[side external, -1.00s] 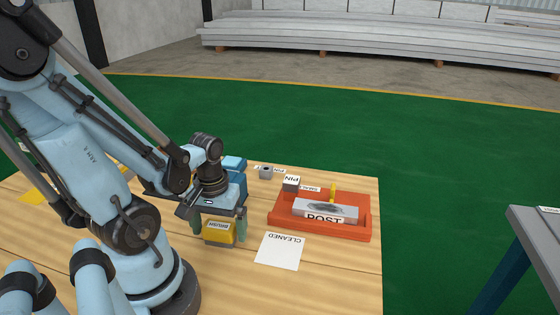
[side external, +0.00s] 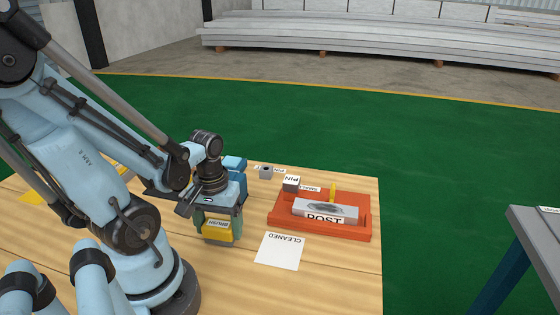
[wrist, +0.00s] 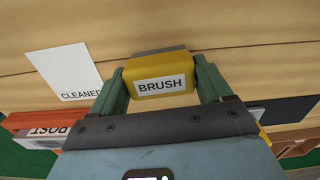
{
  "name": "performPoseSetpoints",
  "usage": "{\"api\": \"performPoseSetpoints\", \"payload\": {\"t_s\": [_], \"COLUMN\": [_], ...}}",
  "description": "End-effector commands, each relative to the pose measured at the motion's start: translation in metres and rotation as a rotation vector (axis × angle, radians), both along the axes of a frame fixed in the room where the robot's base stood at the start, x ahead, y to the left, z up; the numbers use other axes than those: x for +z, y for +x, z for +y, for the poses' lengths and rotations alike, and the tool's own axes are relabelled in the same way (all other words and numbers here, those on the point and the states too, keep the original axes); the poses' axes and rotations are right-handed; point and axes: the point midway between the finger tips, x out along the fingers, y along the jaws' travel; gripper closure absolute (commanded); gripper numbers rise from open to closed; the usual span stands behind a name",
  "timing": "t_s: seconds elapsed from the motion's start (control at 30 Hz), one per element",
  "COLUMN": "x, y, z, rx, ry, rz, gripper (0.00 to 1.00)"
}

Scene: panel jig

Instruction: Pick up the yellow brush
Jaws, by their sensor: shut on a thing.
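I cannot tell whether the brush is clear of the table.
A white CLEANED card (side external: 280,251) lies to the right of the brush. Beyond it, an orange tray (side external: 279,224) holds a grey block marked POST (side external: 324,211). A blue object (side external: 234,163) is behind my gripper.

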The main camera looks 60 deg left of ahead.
Motion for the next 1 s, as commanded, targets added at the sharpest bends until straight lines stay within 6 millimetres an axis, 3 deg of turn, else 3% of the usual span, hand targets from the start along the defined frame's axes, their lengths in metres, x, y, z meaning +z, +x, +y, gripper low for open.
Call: {"api": "performPoseSetpoints", "payload": {"t_s": [0.43, 1.0], "x": [0.037, 0.085], "y": [-0.001, -0.003], "z": [-0.001, -0.084], "rx": [0.0, -0.01], "ry": [0.0, 0.0], "rz": [0.001, 0.001], "gripper": [0.53, 0.53]}}
